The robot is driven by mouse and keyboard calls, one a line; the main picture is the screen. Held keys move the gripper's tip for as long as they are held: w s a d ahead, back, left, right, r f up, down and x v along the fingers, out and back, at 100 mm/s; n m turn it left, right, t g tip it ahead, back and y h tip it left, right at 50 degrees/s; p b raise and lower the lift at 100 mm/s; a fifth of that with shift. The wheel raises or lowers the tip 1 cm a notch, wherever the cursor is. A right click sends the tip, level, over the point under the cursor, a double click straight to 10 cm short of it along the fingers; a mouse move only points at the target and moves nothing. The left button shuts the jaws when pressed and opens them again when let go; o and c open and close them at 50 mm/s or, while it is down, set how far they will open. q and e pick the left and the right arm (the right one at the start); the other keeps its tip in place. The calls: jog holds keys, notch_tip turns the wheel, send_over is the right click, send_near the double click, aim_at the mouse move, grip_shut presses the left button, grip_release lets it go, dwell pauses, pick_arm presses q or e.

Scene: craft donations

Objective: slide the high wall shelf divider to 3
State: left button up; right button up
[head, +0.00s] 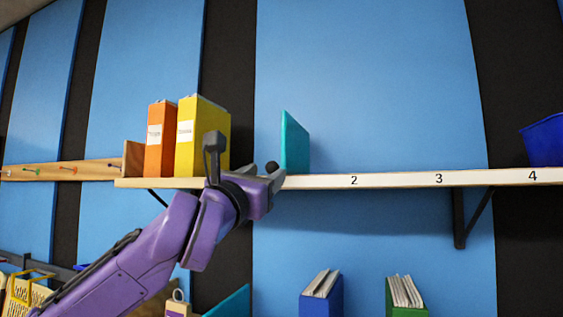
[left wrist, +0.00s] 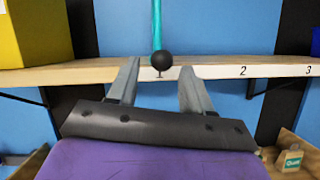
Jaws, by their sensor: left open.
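The teal divider (head: 294,144) stands upright on the high wall shelf (head: 400,180), left of the printed 2 and well left of the 3 (head: 438,179). A dark round knob (head: 272,167) shows at its lower front; in the left wrist view the knob (left wrist: 162,61) sits below the thin teal edge of the divider (left wrist: 157,25). My left gripper (head: 272,178) is open at the shelf's front edge. In the left wrist view its fingers (left wrist: 160,85) spread on either side below the knob, with a gap to each side. My right gripper is not in view.
An orange binder (head: 160,140) and a yellow binder (head: 203,135) stand on the shelf left of the divider. A blue bin (head: 545,140) stands at the right near the 4. The shelf between divider and bin is clear. A bracket (head: 462,220) supports the shelf below.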

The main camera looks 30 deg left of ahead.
pick_arm(q)
jog(key=p+x, duration=0.3)
jog(key=x, duration=0.4)
jog(key=shift+w+p, duration=0.3)
